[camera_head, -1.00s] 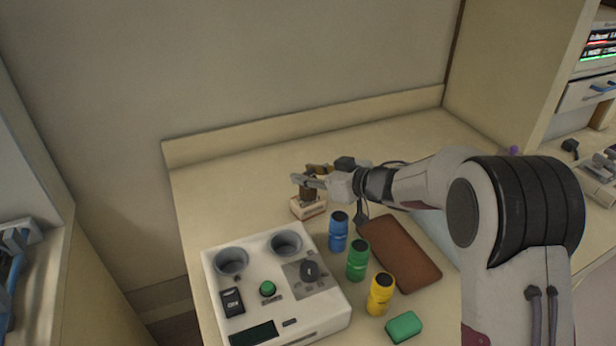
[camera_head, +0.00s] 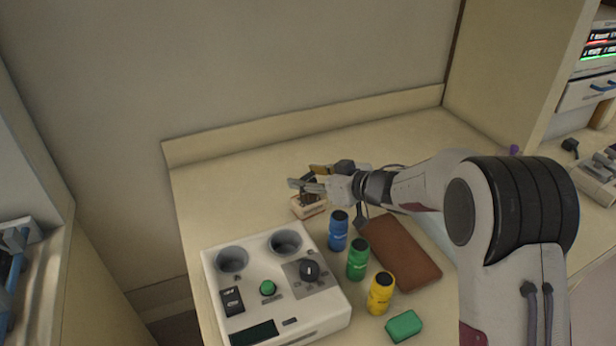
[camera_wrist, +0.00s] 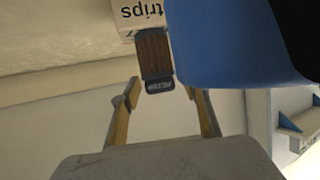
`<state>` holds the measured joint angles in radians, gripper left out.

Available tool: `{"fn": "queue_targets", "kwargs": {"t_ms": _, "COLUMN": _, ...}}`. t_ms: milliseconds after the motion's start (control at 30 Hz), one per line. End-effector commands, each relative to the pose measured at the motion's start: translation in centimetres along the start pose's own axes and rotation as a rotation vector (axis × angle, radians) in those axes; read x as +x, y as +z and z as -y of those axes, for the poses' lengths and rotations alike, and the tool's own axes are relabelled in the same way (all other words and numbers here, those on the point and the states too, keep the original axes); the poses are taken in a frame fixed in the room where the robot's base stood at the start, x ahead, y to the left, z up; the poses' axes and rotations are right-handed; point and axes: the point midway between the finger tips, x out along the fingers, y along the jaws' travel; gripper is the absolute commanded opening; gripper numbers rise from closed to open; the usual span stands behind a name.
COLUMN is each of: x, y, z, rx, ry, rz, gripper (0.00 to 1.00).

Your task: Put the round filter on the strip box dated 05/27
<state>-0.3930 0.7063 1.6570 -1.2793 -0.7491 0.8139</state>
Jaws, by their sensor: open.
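The strip box (camera_head: 309,210) is a small white and tan box on the counter behind the blue bottle. Part of it with the letters "trips" shows in the wrist view (camera_wrist: 140,14); I cannot read a date. The round filter (camera_wrist: 155,55), brown and ribbed with a dark end cap, stands against the box's top face in the inverted wrist view and appears to rest on it. My gripper (camera_head: 305,178) is open just above the box, its fingers (camera_wrist: 162,94) apart on either side of the filter's capped end.
Close by stand a blue bottle (camera_head: 338,232), a green bottle (camera_head: 357,262) and a yellow bottle (camera_head: 380,295). A brown case (camera_head: 402,252), a green block (camera_head: 404,326) and a white device with two wells (camera_head: 225,280) lie nearby. The counter's back left is clear.

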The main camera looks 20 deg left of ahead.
Motion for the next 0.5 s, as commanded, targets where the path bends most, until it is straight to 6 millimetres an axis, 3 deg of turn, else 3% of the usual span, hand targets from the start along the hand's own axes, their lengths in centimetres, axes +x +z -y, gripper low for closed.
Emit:
{"fn": "queue_targets", "kwargs": {"t_ms": 267, "x": -1.0, "y": -0.2, "z": -0.1, "rx": 0.0, "ry": 0.001, "rz": 0.0, "gripper": 0.45}}
{"fn": "queue_targets", "kwargs": {"t_ms": 500, "x": -3.7, "y": -0.3, "z": -0.1, "rx": -0.001, "ry": 0.003, "rz": -0.001, "gripper": 0.45}}
